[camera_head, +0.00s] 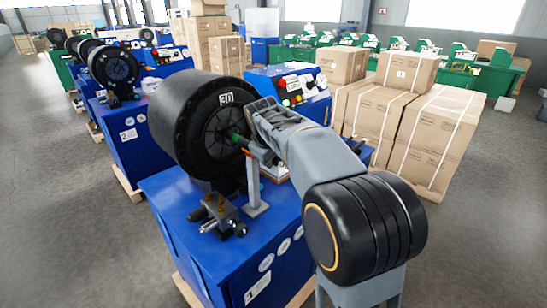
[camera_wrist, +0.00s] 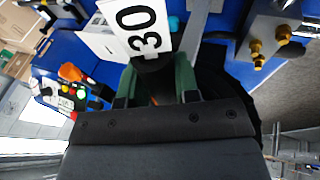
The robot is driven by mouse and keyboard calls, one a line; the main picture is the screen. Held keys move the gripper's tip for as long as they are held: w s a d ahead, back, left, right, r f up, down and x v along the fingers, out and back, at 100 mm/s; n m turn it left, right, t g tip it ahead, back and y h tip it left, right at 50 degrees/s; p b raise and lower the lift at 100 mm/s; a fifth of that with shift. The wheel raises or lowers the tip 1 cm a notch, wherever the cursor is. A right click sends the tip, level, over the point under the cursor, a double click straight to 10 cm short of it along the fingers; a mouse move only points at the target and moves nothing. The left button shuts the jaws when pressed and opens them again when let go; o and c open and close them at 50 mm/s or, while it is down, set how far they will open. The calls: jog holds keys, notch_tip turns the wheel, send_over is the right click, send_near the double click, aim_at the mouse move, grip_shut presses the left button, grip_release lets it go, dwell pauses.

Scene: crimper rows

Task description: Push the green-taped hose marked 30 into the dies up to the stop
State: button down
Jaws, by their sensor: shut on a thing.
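My gripper (camera_head: 246,143) is at the front of the black round crimper head (camera_head: 178,125), level with its die opening. It is shut on the green-taped hose (camera_head: 236,138), whose green part shows between the gripper and the dies. How deep the hose end sits in the dies is hidden. A white plate marked 30 (camera_head: 226,98) shows above the hose. In the wrist view the plate marked 30 (camera_wrist: 141,28) is large and close, just beyond the fingers (camera_wrist: 156,82). The stop cannot be made out.
A grey post (camera_head: 253,183) stands on the blue machine base (camera_head: 165,195) below my gripper. Brass and black fittings (camera_head: 218,213) are at the base's front. Strapped cartons (camera_head: 410,115) stand to the right. More crimpers (camera_head: 113,66) line up at the left, beside open floor.

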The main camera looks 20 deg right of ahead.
jog(key=shift+r+p, duration=0.4)
jog(key=shift+r, duration=0.1)
jog(key=shift+r+p, duration=1.4)
jog(key=shift+r, duration=0.05)
jog(key=c, duration=1.1)
grip_release()
jog(key=shift+d, duration=0.1)
jog(key=o, duration=0.5)
jog(key=shift+s+f, duration=0.1)
jog(key=shift+f, duration=0.15)
jog(key=shift+c, duration=0.2)
jog(key=o, duration=0.6)
jog(key=shift+o, duration=0.2)
jog(key=shift+r, duration=0.2)
